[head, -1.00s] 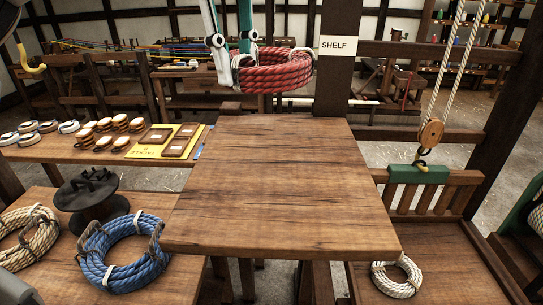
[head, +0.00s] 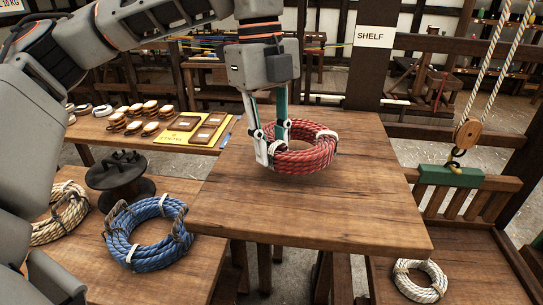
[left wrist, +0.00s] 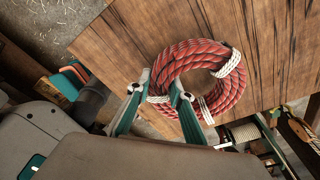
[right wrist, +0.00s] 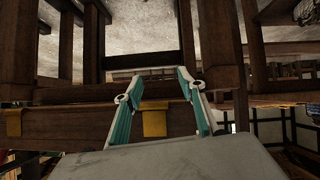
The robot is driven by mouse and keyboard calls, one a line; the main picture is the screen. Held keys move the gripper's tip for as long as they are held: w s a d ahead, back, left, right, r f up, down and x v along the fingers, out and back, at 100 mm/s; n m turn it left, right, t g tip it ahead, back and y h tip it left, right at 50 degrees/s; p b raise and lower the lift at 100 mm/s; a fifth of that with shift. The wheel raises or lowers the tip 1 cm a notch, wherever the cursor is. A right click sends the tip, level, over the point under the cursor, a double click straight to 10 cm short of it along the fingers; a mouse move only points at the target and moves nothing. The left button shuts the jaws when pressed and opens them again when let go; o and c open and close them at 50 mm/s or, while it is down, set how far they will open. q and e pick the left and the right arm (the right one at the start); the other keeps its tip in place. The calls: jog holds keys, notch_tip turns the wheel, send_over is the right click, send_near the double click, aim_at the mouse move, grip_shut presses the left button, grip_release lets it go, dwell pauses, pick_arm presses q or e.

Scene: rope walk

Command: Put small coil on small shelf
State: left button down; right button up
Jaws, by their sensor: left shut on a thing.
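My left gripper (head: 269,150) is shut on the near left side of a red rope coil (head: 318,157) with white bindings. The coil is over the back middle of a square wooden board (head: 300,215), by a post with a "SHELF" sign (head: 374,36). I cannot tell whether it touches the board. In the left wrist view the red coil (left wrist: 229,95) lies flat-on, with the fingers (left wrist: 160,98) around one side of its ring. A smaller white coil (head: 421,279) lies at the lower right. My right gripper (right wrist: 155,92) shows only in its own wrist view, fingers apart and empty.
A blue coil (head: 149,234), a tan coil (head: 61,212) and a dark spool (head: 118,178) stand on the left bench. A wooden pulley block (head: 468,135) hangs on ropes above a green-topped rail (head: 450,176) at right. The board's front half is clear.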

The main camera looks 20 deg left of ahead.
pick_arm(q)
notch_tip(320, 180, down, 3)
jog(key=shift+w+r, duration=0.1)
jog(key=shift+r, duration=0.1)
jog(key=c, duration=1.8)
grip_release()
jog(key=r, duration=0.4)
jog(key=a+r, duration=0.1)
jog(key=r, duration=0.7)
jog(key=shift+w+a, duration=0.3)
jog(key=shift+a, duration=0.05)
jog(key=shift+f, duration=0.1)
